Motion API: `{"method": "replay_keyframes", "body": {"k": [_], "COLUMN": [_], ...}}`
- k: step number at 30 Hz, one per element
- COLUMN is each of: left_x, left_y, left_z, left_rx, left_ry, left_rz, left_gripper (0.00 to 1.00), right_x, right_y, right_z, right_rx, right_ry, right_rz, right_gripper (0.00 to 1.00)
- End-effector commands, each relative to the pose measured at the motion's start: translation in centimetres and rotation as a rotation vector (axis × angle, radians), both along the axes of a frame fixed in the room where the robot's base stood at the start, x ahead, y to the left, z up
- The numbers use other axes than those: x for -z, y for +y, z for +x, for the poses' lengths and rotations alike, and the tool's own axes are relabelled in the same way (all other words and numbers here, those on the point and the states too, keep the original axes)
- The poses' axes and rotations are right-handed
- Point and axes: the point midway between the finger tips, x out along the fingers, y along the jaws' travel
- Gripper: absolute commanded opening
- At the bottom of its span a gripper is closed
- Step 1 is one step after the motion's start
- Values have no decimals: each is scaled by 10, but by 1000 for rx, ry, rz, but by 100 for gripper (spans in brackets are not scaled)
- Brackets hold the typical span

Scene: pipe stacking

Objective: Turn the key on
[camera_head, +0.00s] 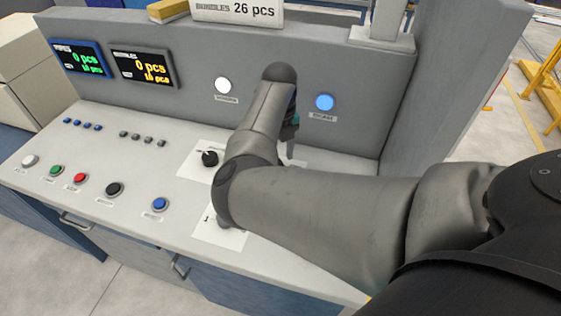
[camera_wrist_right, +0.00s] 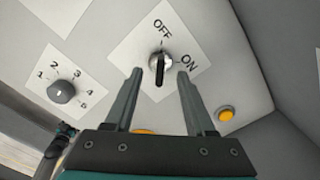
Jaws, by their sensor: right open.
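The key switch (camera_wrist_right: 159,66) shows in the right wrist view on a white plate marked OFF and ON. Its dark key grip stands nearly upright in the picture, in line with the OFF mark. My right gripper (camera_wrist_right: 158,76) is open, with one finger on each side of the key and a gap on both sides. In the head view my right gripper (camera_head: 290,138) is mostly hidden behind my forearm, and the key is hidden there too.
In the head view, coloured buttons line the console (camera_head: 130,160). Two lit displays (camera_head: 143,67) and a blue button (camera_head: 324,102) are on its upright back panel.

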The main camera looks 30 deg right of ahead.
Motion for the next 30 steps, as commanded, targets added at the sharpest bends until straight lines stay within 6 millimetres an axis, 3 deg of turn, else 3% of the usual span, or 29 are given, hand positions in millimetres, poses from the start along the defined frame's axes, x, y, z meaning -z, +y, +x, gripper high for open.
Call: {"method": "replay_keyframes", "body": {"k": [18,30], "left_x": [30,28], "left_y": [1,1], "left_z": [0,0], "left_rx": [-1,0], "left_ry": [0,0], "left_rz": [1,1], "left_gripper": [100,100], "right_x": [39,38], "right_y": [0,0], "right_z": [0,0], "right_rx": [0,0], "right_ry": [1,1], "right_rz": [0,0], "right_gripper": [55,55]}}
